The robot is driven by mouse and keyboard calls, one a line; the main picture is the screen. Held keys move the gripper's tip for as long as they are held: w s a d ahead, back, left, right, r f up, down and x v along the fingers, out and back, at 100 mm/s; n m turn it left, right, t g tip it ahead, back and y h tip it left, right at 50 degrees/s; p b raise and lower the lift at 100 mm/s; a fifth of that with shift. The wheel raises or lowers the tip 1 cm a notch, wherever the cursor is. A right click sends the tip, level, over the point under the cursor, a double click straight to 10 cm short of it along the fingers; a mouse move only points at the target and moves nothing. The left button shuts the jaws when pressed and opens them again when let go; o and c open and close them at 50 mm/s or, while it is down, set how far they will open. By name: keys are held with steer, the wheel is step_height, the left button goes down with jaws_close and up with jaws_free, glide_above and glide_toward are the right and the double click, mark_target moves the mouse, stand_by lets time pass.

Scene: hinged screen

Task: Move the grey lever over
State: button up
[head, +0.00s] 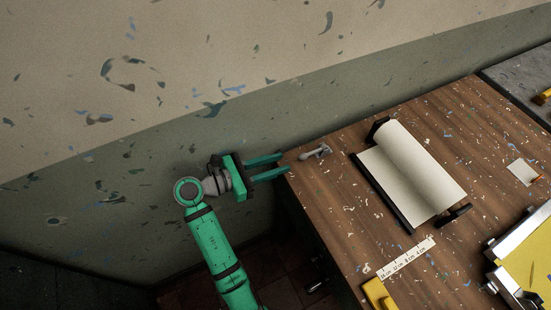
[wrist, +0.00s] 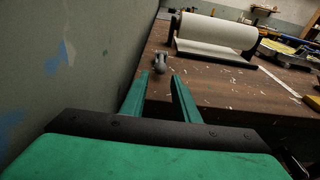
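The grey lever (head: 315,152) is a small handle at the far left corner of the wooden table, near the wall. In the wrist view the lever (wrist: 160,59) shows just beyond the fingertips, between their lines. My gripper (head: 286,164) is open, its two green fingers apart with nothing between them. The fingertips are at the table's left edge, a short way to the left of the lever and not visibly touching it. The wrist view also shows my gripper (wrist: 159,75) with a clear gap between the fingers.
A paper roll (head: 412,170) in a black holder stands on the table (head: 345,232) right of the lever. A white ruler (head: 406,258) and a yellow object (head: 378,294) lie near the front edge. The speckled wall (head: 230,130) runs close behind my gripper.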

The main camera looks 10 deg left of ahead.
mark_target(299, 158)
steer(key=shift+w+d+f, duration=0.1)
steer(key=shift+w+d, duration=0.2)
steer(key=shift+w+d+f, duration=0.2)
steer(key=shift+d, duration=0.6)
steer(key=x, duration=0.4)
steer(key=shift+w+d, duration=0.15)
steer(key=shift+w, duration=0.05)
steer(key=shift+c, duration=0.9)
steer(key=c, duration=0.4)
steer(key=shift+o, duration=0.2)
steer(key=shift+r, duration=0.1)
steer(key=shift+w+d+r, duration=0.15)
steer(key=shift+r, duration=0.9)
